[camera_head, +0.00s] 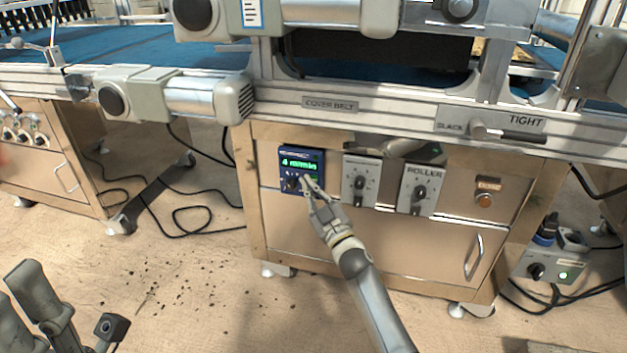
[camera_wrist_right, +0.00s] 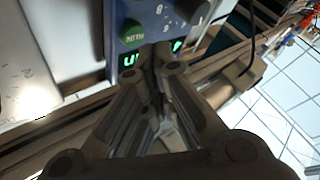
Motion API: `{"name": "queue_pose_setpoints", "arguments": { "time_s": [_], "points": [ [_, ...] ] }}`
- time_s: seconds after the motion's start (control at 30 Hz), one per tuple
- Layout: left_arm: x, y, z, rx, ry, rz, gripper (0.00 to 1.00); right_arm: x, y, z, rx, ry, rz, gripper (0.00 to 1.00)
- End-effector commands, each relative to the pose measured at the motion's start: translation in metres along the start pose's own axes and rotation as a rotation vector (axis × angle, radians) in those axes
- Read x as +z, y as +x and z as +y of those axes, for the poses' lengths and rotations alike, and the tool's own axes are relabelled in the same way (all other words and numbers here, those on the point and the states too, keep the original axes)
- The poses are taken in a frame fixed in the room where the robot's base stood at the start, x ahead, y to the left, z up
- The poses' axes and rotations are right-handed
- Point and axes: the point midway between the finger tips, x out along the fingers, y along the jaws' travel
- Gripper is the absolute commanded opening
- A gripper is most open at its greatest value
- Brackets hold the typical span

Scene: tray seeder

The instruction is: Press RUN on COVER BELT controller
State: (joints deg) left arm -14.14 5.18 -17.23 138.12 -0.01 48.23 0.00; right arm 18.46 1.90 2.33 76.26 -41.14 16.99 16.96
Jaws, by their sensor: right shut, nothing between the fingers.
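The COVER BELT controller (camera_head: 287,158) is a small blue box on the cabinet front, below the COVER BELT label. Its green display is lit and seems to read 4 m/min, with a dark knob (camera_head: 291,184) below. In the right wrist view, the controller (camera_wrist_right: 160,12) shows upside down with a green button (camera_wrist_right: 132,33) beside the display (camera_wrist_right: 130,60). My right gripper (camera_head: 307,181) is shut and empty, its tips at the controller's lower right. In the wrist view the tips overlap the display; contact cannot be told. Grey parts of my left arm show at bottom left.
Right of the controller are two grey knob panels, one marked ROLLER (camera_head: 419,188), and an orange button (camera_head: 484,200). A SLACK/TIGHT lever (camera_head: 500,131) and motor housings overhang above. Cables lie on the floor to the left. The floor in front is mostly open.

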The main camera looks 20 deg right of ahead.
Motion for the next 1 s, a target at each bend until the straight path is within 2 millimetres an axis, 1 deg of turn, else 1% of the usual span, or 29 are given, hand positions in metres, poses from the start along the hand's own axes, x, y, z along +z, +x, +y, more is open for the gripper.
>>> {"name": "queue_pose_setpoints", "arguments": {
  "time_s": [0.37, 0.67, 1.0],
  "points": [
    [0.0002, -0.0004, -0.0001, 0.0, 0.0, -0.001, 0.33, 0.0001, 0.0001, 0.0, 0.0, 0.0, 0.0, 0.0],
    [0.0011, -0.0019, -0.0002, 0.0, 0.001, -0.004, 0.33, 0.0039, 0.0059, 0.0043, 0.0, 0.0, 0.0, 0.0],
    [0.0008, 0.0001, -0.0001, 0.002, 0.001, 0.003, 0.33, 0.0041, 0.0061, 0.0045, 0.0, 0.0, 0.0, 0.0]
  ]
}}
